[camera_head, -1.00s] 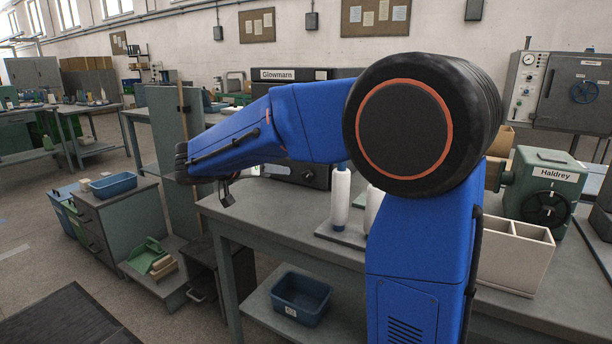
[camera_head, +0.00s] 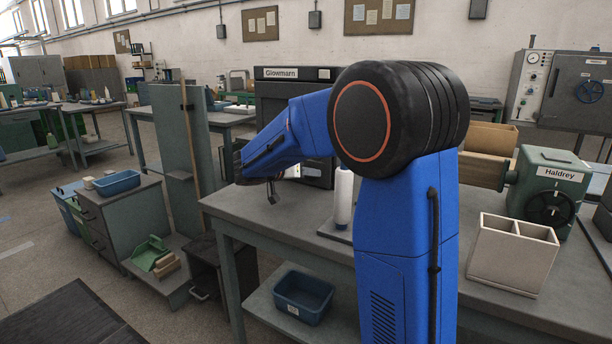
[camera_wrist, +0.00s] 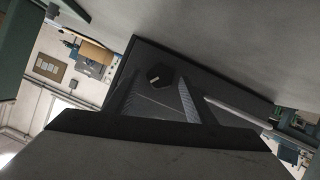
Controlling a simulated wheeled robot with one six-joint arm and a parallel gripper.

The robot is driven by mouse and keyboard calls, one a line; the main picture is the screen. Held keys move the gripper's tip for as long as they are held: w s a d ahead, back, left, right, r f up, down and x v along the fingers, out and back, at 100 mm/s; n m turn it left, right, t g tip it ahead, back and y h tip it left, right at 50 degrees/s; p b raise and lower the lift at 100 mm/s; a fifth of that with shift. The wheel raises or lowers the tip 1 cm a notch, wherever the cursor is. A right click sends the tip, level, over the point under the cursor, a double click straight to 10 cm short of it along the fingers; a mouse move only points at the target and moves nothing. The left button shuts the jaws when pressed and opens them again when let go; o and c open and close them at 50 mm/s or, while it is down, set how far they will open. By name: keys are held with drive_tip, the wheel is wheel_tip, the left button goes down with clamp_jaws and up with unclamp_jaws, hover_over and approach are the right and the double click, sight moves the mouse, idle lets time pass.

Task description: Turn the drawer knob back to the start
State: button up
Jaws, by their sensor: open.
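A dark knob (camera_wrist: 158,77) with a short pale mark sits on a black panel (camera_wrist: 205,95) in the wrist view. My gripper (camera_wrist: 156,92) is open there, with its two dark fingers reaching toward the panel on either side below the knob. I cannot tell whether they touch it. In the head view, my blue arm reaches left and back toward the black machine labelled Glowmarn (camera_head: 282,74). The wrist end is in front of that machine's lower left, and the arm hides the knob there.
A white spool (camera_head: 343,197) stands on the grey bench (camera_head: 235,205), close to my arm. A white divided box (camera_head: 513,262) and the green Haldrey machine (camera_head: 550,175) are to the right. A green upright panel (camera_head: 168,125) stands left of my wrist.

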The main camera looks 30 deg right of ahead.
drive_tip(key=shift+w+d+f, duration=0.1)
drive_tip(key=shift+d+f, duration=0.05)
drive_tip(key=shift+d, duration=0.15)
drive_tip(key=shift+c, duration=0.6)
drive_tip(key=c, duration=0.9)
drive_tip(key=n, duration=0.1)
drive_tip(key=n+g+h, duration=0.1)
drive_tip(key=shift+w+a+n, duration=0.1)
drive_tip(key=shift+w+n, duration=0.1)
drive_tip(key=shift+n, duration=0.1)
drive_tip(key=shift+w+a+f+n+g+h, duration=0.1)
drive_tip(key=shift+n+g+h, duration=0.25)
drive_tip(key=shift+n, duration=0.3)
drive_tip(key=shift+f+n+g+h, duration=0.1)
drive_tip(key=shift+n+g+h, duration=0.2)
drive_tip(key=shift+n, duration=0.35)
